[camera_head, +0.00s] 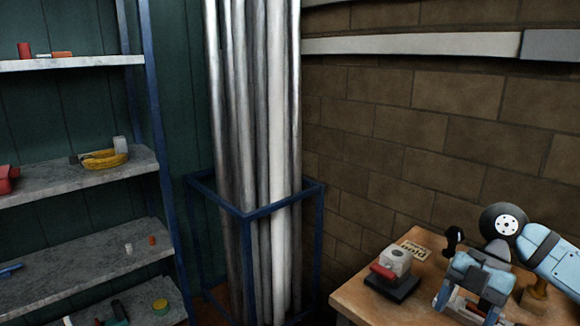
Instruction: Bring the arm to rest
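The task names no other object.
Metal pipes (279,130) stand in a blue frame (247,213). Shelves (85,178) stand left.

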